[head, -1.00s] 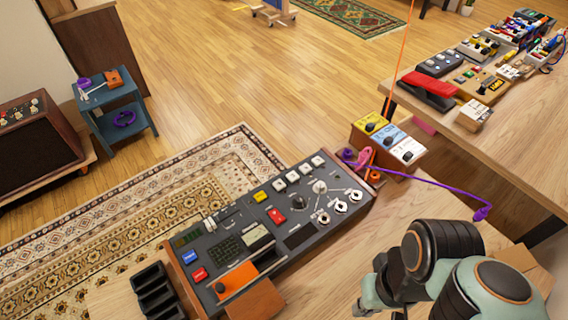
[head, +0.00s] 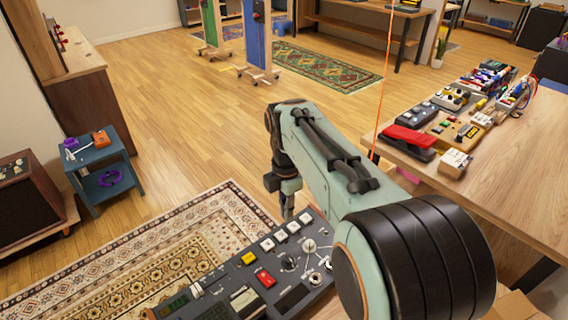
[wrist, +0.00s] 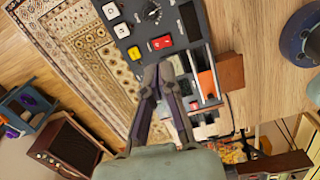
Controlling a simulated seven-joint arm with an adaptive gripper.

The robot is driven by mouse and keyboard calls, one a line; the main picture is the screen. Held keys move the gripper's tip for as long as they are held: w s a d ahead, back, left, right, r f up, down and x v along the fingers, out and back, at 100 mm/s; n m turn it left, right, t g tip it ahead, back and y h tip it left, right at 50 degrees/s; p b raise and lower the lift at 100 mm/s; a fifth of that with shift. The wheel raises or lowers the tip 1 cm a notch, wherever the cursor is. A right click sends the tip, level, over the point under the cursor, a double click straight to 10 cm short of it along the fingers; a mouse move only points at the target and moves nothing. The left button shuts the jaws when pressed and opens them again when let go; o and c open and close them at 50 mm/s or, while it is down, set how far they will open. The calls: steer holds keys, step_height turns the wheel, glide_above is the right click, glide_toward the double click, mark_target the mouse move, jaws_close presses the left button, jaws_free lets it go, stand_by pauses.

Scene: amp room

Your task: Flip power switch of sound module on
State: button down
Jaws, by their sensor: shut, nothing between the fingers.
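The sound module (head: 240,262) is a dark grey panel with keys, knobs and wooden ends, low in the head view and partly cut off. It carries a yellow key (head: 249,258), a red switch or key (head: 265,278) and several white keys. I cannot tell which control is the power switch. My gripper (head: 287,216) points down near the module's far edge in the head view. In the wrist view, my gripper (wrist: 158,68) is shut and empty, its tips near the red key (wrist: 161,43) and yellow key (wrist: 134,53). Contact cannot be told.
A wooden table (head: 500,200) with several pedals stands at right. An orange block (wrist: 207,82) is on the module in the wrist view. A patterned rug (head: 130,250) and a blue side stand (head: 100,170) are at left. My arm hides part of the module.

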steer(key=n+g, duration=0.1)
glide_above(267, 278)
step_height(267, 278, down, 6)
steer(key=shift+w+a+f+h, duration=0.2)
steer(key=shift+a+h, duration=0.1)
steer(key=shift+h, duration=0.1)
steer(key=f, duration=0.4)
steer(key=d+f, duration=0.1)
steer(key=f, duration=0.4)
steer(key=s+f, duration=0.1)
steer(key=f, duration=0.4)
steer(key=shift+s+d, duration=0.1)
steer(key=shift+d, duration=0.05)
steer(key=shift+f, duration=0.1)
steer(key=shift+d+f, duration=0.1)
steer(key=shift+f, duration=0.05)
steer(key=shift+w+a+r, duration=0.35)
steer(key=shift+w+a, duration=0.1)
steer(key=shift+a, duration=0.1)
